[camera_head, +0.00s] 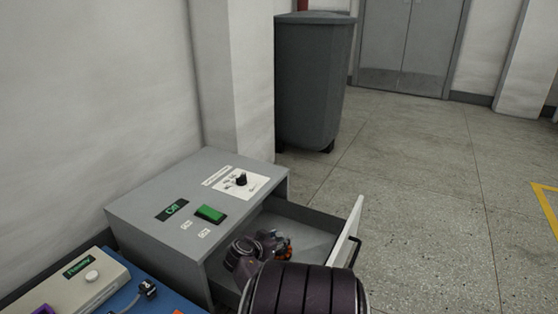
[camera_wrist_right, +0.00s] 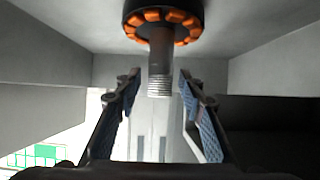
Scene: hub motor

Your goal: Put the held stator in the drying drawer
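The stator (camera_head: 284,246), dark with orange coils, is inside the open drying drawer (camera_head: 318,239), partly hidden by my right gripper (camera_head: 270,243). In the right wrist view the stator (camera_wrist_right: 162,22) shows its orange coil ring at the top, against the drawer's grey surfaces, with its threaded metal shaft pointing toward my gripper. The two fingers of my right gripper (camera_wrist_right: 160,80) stand apart on either side of the shaft, with a visible gap on both sides. Whether the stator rests fully on the drawer floor is not clear. My left gripper is not in view.
The grey dryer cabinet (camera_head: 160,210) has a green button (camera_head: 210,214) and a black knob (camera_head: 241,180) on top. A beige box (camera_head: 75,285) and a blue surface (camera_head: 150,290) lie at lower left. A dark bin (camera_head: 313,80) stands behind; the floor at right is clear.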

